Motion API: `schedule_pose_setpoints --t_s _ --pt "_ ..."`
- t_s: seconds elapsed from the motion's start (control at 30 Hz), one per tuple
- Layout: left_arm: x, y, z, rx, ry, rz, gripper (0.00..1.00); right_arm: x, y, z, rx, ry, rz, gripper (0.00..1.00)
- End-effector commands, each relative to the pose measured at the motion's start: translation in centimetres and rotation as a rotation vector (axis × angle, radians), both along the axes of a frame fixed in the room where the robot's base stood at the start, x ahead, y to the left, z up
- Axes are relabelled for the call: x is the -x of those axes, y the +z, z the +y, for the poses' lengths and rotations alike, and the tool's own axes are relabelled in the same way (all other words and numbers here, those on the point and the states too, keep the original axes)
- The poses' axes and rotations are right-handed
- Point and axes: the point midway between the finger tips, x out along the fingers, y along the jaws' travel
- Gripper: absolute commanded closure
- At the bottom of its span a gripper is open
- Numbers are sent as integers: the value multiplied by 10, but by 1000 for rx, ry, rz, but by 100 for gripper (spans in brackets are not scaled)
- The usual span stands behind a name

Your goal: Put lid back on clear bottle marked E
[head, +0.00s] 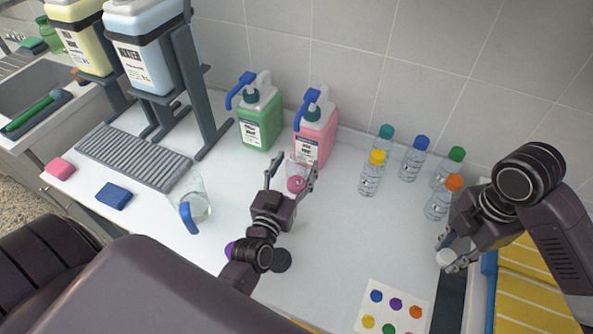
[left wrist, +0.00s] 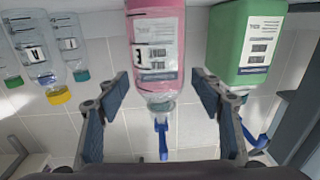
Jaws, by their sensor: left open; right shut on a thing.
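Several clear bottles with labels stand at the back right in the head view: teal cap (head: 385,142), blue cap (head: 413,160), yellow cap (head: 371,176), green cap (head: 449,168) and orange cap (head: 441,200). My right gripper (head: 449,256) is shut on a small white lid-like thing (head: 445,258) above the counter's right end. My left gripper (head: 300,172) is open in front of the pink jug (head: 322,130).
A green pump jug (head: 262,125) stands left of the pink one. A clear pitcher with a blue handle (head: 193,208), a drip tray (head: 133,155) and sponges are left. A purple thing (head: 228,249) and dark disc (head: 282,260) lie near my left arm. A dotted card (head: 386,327) lies in front.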

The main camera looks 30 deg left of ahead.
Motion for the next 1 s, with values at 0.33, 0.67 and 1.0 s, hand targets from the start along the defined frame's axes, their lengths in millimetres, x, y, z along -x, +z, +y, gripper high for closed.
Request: schedule_pose_setpoints --t_s 0.33,0.67,1.0 --pt "-6 -1 1 -1 0 1 39 0 1 0 0 0 0 81" --pt "-6 0 1 0 0 0 64 0 1 0 0 0 0 81" --pt "-6 0 1 0 0 -1 90 0 1 0 0 0 0 81"
